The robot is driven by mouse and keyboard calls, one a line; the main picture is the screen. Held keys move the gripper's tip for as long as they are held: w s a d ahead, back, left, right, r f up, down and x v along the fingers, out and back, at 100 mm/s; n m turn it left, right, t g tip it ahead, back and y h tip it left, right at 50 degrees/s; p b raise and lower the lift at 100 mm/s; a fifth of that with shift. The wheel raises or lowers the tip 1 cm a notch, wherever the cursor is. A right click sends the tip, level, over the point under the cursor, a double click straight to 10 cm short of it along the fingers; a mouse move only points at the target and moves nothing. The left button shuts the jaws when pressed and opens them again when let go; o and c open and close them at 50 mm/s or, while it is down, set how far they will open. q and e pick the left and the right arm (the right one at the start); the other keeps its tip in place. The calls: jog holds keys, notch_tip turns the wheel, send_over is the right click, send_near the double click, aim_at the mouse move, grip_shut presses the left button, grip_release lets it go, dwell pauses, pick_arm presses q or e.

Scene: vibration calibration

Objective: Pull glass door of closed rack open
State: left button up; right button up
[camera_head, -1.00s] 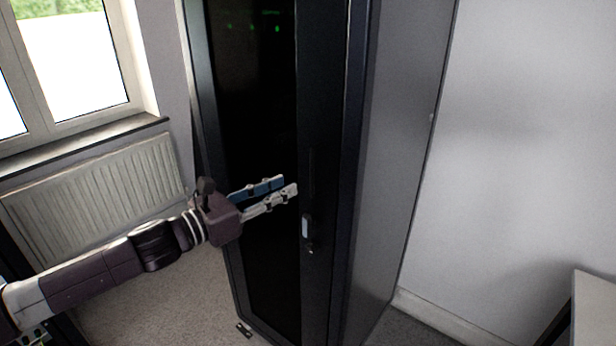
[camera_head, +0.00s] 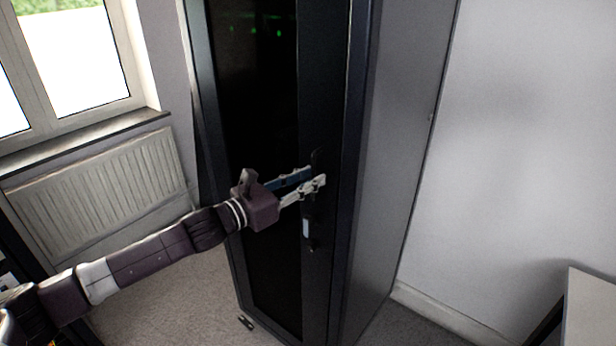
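The tall black rack (camera_head: 385,150) stands in the middle, its dark glass door (camera_head: 250,120) facing me and closed. The door's slim black handle (camera_head: 318,158) runs up the right door frame, with a small pale lock plate (camera_head: 306,228) lower down. My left gripper (camera_head: 317,176) reaches in from the left, with its blue and white fingertips at the upper part of the handle. The fingers are a little apart; the fingertips hide part of the handle, and I cannot tell whether they touch it. My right gripper is out of view.
A radiator (camera_head: 100,195) sits under the window (camera_head: 85,60) on the left. A white wall (camera_head: 530,140) is to the right, with a pale table corner (camera_head: 592,310) at the lower right. Carpeted floor (camera_head: 180,300) is free in front of the rack's left side.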

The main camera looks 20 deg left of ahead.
pick_arm(q)
jog(key=shift+c, duration=0.5)
grip_shut()
